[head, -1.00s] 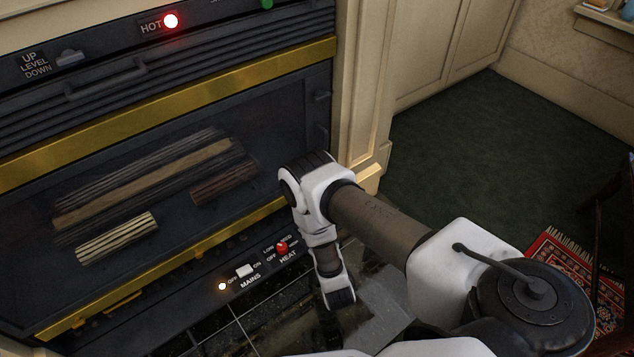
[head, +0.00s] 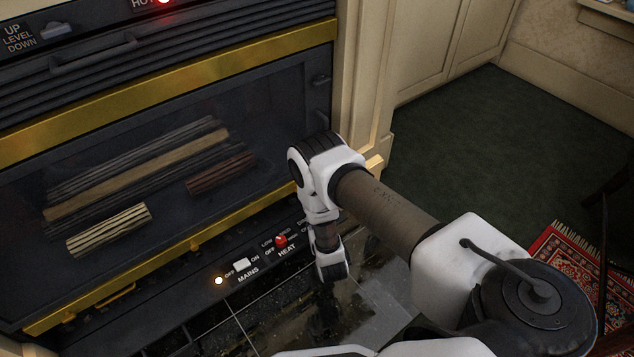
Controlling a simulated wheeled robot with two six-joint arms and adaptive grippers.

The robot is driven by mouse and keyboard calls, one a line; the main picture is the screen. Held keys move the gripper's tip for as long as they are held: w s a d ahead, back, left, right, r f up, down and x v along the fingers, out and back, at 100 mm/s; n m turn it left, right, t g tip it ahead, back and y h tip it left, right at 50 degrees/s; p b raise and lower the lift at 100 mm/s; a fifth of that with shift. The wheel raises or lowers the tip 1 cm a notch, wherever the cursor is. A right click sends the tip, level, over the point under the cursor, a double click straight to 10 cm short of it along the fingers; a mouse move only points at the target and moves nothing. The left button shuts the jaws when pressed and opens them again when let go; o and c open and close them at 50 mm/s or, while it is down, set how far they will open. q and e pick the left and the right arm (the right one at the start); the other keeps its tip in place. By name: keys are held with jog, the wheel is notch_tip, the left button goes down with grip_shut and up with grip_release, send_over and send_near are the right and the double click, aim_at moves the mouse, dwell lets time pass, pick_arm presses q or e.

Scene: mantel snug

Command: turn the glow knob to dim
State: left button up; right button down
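The glow knob cannot be made out; no label reading glow shows. On the low dark control panel below the fireplace glass, a red knob (head: 281,240) is marked HEAT, with OFF, LOW and MED around it. Left of it is a white MAINS switch (head: 241,264), with a lit orange lamp (head: 219,281) beside it. My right arm reaches in from the lower right, and its wrist (head: 331,262) hangs just right of the HEAT knob, covering that part of the panel. The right fingers cannot be made out. My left gripper is out of view.
The fireplace has a brass lower trim (head: 190,246), logs behind its glass and an UP/DOWN level switch (head: 57,31) at upper left. A red lamp (head: 163,2) glows at the top. Dark glossy tiles lie below. Green carpet (head: 470,150) and a patterned rug (head: 570,260) are at right.

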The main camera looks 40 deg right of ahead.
jog(key=shift+a+h, duration=0.1)
jog(key=shift+h, duration=0.2)
jog(key=shift+w+a+m+g+h, duration=0.1)
jog(key=shift+w+m+g+h, duration=0.05)
jog(key=shift+m+g+h, duration=0.7)
jog(key=shift+f+m+g+h+b, duration=0.1)
jog(key=shift+m+g+h+b, duration=0.25)
jog(key=shift+m+h, duration=0.45)
jog(key=shift+w+a+m+g+h+b, duration=0.1)
jog(key=shift+m+g+h+b, duration=0.25)
jog(key=shift+m+g+h, duration=0.35)
jog(key=shift+w+m+g+h+b, duration=0.1)
jog(key=shift+m+g+h+b, duration=0.6)
jog(key=shift+m+g, duration=0.3)
